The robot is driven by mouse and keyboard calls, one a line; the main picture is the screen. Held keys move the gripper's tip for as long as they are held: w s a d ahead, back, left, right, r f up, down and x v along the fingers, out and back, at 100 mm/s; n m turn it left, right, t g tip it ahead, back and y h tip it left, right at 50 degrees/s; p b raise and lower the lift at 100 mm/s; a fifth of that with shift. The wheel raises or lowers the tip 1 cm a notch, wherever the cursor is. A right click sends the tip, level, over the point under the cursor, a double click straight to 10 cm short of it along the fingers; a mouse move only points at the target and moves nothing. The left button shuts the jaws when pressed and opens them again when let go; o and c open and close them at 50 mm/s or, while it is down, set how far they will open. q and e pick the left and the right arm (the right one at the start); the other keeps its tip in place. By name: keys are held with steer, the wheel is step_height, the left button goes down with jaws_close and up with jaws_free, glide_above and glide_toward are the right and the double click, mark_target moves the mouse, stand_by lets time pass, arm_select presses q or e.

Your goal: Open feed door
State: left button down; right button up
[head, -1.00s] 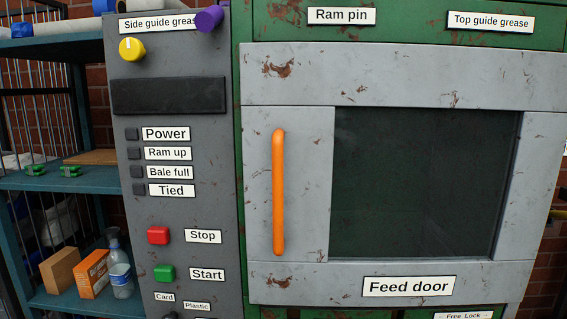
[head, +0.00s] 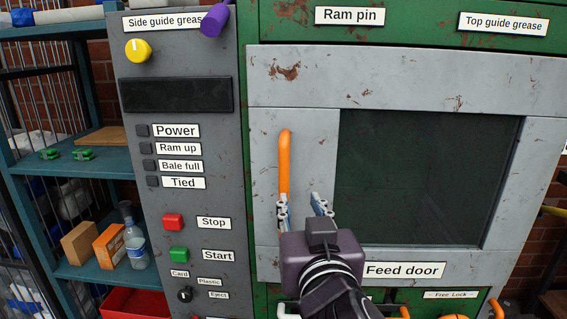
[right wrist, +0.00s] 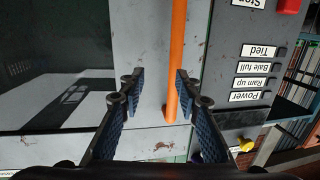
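The feed door (head: 290,80) is a grey, rust-flecked panel with a dark window (head: 425,175), and it is shut in its green frame. Its vertical orange handle (head: 285,160) stands on the left part of the door. My right gripper (head: 301,203) is in front of the door at the handle's lower half, which it partly hides. In the right wrist view, which is turned over, the gripper (right wrist: 158,76) is open. The handle (right wrist: 178,50) appears between its two fingers, close to the right-hand one; I cannot tell whether they touch. My left gripper is not in view.
The grey control panel (head: 195,100) with a red stop button (head: 173,222) and green start button (head: 179,254) stands left of the door. A teal shelf (head: 70,160) with boxes and a bottle is farther left. A purple knob (head: 215,18) sticks out at the top.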

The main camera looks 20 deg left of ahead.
mark_target(285, 175)
step_height(285, 175, up, 4)
steer(key=s+a, duration=0.1)
steer(key=s, duration=0.1)
steer(key=shift+n+t+y, duration=0.3)
steer(key=p+x, duration=0.3)
steer(key=x, duration=0.3)
steer(key=shift+a+f, duration=0.15)
steer(key=shift+w+a+f, duration=0.1)
steer(key=shift+w+a, duration=0.2)
steer(key=shift+w, duration=0.2)
jaws_close()
